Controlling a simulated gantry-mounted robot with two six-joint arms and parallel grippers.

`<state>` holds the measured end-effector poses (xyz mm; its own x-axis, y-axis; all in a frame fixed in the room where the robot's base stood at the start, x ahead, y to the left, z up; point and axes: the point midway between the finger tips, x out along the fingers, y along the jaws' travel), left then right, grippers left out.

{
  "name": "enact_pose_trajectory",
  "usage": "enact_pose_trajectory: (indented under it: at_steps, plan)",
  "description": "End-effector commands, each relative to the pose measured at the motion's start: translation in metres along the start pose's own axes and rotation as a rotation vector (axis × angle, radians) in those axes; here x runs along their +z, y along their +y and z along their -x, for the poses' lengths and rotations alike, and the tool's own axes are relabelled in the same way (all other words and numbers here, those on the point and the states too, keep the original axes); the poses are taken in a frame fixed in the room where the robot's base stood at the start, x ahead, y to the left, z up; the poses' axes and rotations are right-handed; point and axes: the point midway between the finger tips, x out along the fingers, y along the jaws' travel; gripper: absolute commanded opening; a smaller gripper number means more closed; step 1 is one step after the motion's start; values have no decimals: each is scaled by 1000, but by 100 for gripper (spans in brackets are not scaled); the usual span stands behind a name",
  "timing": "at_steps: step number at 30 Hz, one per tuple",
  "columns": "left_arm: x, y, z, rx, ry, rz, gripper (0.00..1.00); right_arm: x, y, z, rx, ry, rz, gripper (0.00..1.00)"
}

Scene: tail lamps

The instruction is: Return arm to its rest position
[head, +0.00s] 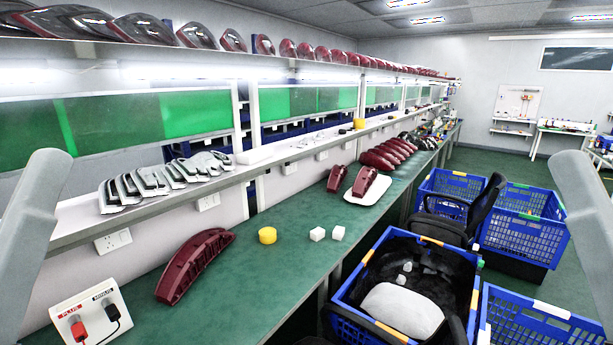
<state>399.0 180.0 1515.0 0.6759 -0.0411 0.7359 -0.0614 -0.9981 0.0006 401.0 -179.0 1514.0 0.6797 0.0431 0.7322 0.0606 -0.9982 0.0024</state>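My two arms show only as grey links at the left and right edges of the head view. Neither gripper is in view, so I cannot tell what they hold. A dark red tail lamp (195,264) lies alone on the green bench (262,296) at the near left. Two more red lamps, a left one (337,178) and a right one (365,181), rest at a white tray (367,197) farther along the bench. Several red lamps (388,154) lie in a row behind them.
A power box (91,314) with plugs stands near left. A blue crate (345,304) holding black lining and a white piece stands right of the bench, near a black chair (489,207).

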Motion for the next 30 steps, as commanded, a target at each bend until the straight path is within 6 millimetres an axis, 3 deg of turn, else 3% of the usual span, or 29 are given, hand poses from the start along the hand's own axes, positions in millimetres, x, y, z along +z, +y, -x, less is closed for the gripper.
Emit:
enact_pose_trajectory:
  at_steps: [1,16,21,30]
  plan:
    - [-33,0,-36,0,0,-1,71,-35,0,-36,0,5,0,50]
    - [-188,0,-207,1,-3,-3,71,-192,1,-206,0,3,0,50]
    - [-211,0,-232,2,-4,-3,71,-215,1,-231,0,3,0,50]
    - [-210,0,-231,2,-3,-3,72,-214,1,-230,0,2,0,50]
